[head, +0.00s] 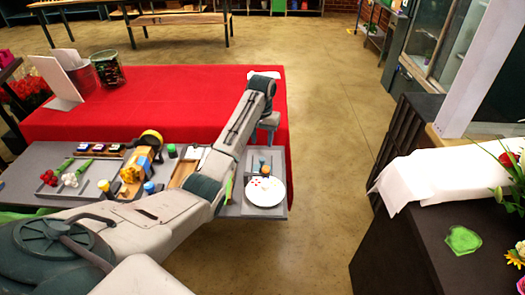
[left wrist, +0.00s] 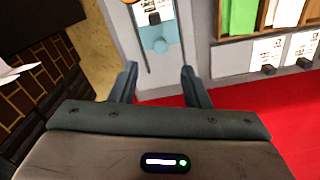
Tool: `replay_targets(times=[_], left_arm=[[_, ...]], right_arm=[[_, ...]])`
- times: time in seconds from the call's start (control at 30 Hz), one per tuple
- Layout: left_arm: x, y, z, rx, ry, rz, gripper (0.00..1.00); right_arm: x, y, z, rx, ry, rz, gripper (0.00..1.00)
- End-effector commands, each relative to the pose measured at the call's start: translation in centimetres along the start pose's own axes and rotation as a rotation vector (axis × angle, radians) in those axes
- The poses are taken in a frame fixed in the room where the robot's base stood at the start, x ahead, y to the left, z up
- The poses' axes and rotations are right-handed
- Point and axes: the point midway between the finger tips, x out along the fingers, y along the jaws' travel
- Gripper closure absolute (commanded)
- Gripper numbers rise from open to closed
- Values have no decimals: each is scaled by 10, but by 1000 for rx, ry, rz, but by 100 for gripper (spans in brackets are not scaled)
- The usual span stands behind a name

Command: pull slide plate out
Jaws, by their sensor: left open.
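The grey slide plate (head: 279,160) is at the right end of the grey station top. A white round disc (head: 265,192) with small red marks and a small dark-and-orange knob (head: 264,169) are on it. My left gripper (head: 264,140) is open and empty, just beyond the plate's far edge in the head view. In the left wrist view its two fingers (left wrist: 159,88) point toward a grey-edged panel with a light blue part (left wrist: 160,46) between them. I cannot tell if they touch anything. My right gripper is out of view.
A red cloth (head: 130,105) covers the table behind the station. Bottles and a yellow roll (head: 151,138) stand left of my left arm, which hides part of the station. A dark counter (head: 415,250) with a white cloth (head: 440,175) is at right; open floor lies between.

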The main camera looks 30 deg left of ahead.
Motion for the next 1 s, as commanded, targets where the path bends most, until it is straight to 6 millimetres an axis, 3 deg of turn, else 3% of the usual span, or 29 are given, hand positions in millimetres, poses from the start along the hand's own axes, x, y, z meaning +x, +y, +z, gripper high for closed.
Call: replay_targets(times=[0.23,0.5,0.7,1.0], left_arm=[[18,0,1,0,-5,0,57],[69,0,1,0,-5,0,57],[97,0,1,0,-2,0,57],[109,0,1,1,0,-1,57]], right_arm=[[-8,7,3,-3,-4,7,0],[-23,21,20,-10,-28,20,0],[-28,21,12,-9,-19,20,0],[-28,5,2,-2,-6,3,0]])
